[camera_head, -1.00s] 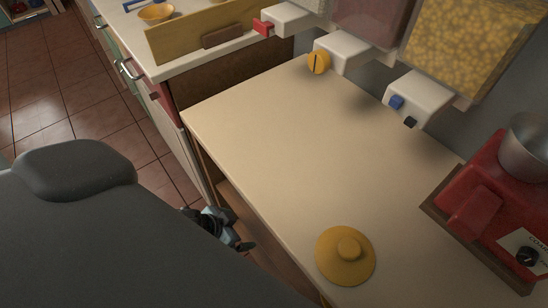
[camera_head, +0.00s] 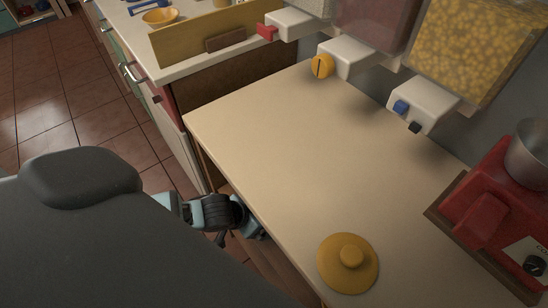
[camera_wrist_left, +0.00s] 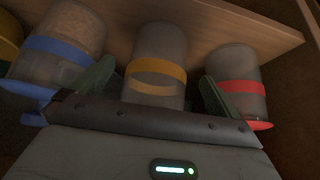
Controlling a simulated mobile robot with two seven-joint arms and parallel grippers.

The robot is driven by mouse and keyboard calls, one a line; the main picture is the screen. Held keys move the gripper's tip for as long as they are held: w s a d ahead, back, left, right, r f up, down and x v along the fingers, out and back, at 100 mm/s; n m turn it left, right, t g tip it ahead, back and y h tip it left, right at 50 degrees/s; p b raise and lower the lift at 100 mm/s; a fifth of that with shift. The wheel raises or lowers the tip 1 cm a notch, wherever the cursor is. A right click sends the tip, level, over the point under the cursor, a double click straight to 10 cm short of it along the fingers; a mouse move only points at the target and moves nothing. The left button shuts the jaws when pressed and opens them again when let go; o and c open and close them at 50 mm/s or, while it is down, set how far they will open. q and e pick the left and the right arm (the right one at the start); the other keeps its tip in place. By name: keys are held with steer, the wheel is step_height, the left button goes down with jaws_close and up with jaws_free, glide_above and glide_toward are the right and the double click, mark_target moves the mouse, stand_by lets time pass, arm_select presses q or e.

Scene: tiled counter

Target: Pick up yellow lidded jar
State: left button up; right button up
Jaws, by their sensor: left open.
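In the left wrist view, a clear jar with a yellow band (camera_wrist_left: 157,73) is in the middle, below a wooden shelf board in the picture. My left gripper (camera_wrist_left: 156,84) is open, with one green-padded finger on each side of this jar. Whether the fingers touch it I cannot tell. The jar's end nearest me is hidden behind the gripper body. In the head view my left wrist (camera_head: 222,212) is beside the counter's left edge, low, with the gripper fingers hidden. My right gripper is not in view.
A blue-banded jar (camera_wrist_left: 62,53) and a red-banded jar (camera_wrist_left: 238,88) flank the yellow-banded one closely. The wooden board (camera_wrist_left: 225,22) is against the jars. On the counter (camera_head: 270,150) lie a yellow knobbed lid (camera_head: 347,264) and a red appliance (camera_head: 490,205). The counter's middle is clear.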

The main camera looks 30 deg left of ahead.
arm_select(q)
steer(key=shift+w, duration=0.1)
steer(key=w, duration=0.1)
steer(key=w+d, duration=0.1)
steer(key=w, duration=0.2)
steer(key=shift+d, duration=0.25)
steer(key=shift+w+d+f+b, duration=0.15)
steer(key=shift+w+f+b, duration=0.3)
steer(key=shift+f, duration=0.1)
steer(key=shift+r, duration=0.1)
steer(key=c, duration=1.3)
steer(key=shift+o, duration=0.2)
steer(key=shift+r, duration=0.35)
steer(key=s+a, duration=0.3)
steer(key=s, duration=0.5)
steer(key=s+a+p, duration=0.1)
steer(key=s+a, duration=0.2)
steer(key=s, duration=0.6)
steer(key=shift+p, duration=0.3)
steer(key=shift+f, duration=0.1)
